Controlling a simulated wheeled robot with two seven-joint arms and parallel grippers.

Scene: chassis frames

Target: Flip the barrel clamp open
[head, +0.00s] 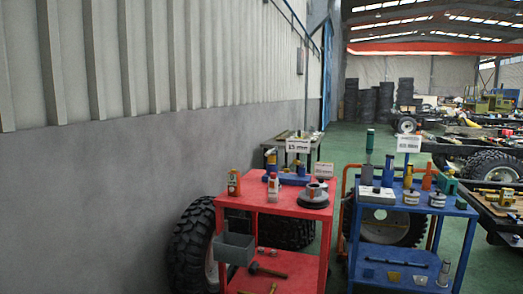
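I cannot make out which thing is the barrel clamp; the tools are small in the head view. A red cart (237,201) carries an orange-and-white bottle-like item (234,182), a white-and-red container (273,187), blue tools (296,178) and a round grey metal part (314,196) on top. A blue cart (462,210) to its right carries a grey block (377,196), a blue-and-yellow upright tool (388,170), small metal cylinders (411,197) and a green part (446,182). Neither of my grippers is in view.
A grey bin (235,248) hangs on the red cart's front. Large tires (190,248) stand beside and behind the carts. A ribbed wall (140,60) runs along the left. Vehicle frames (485,160) fill the right.

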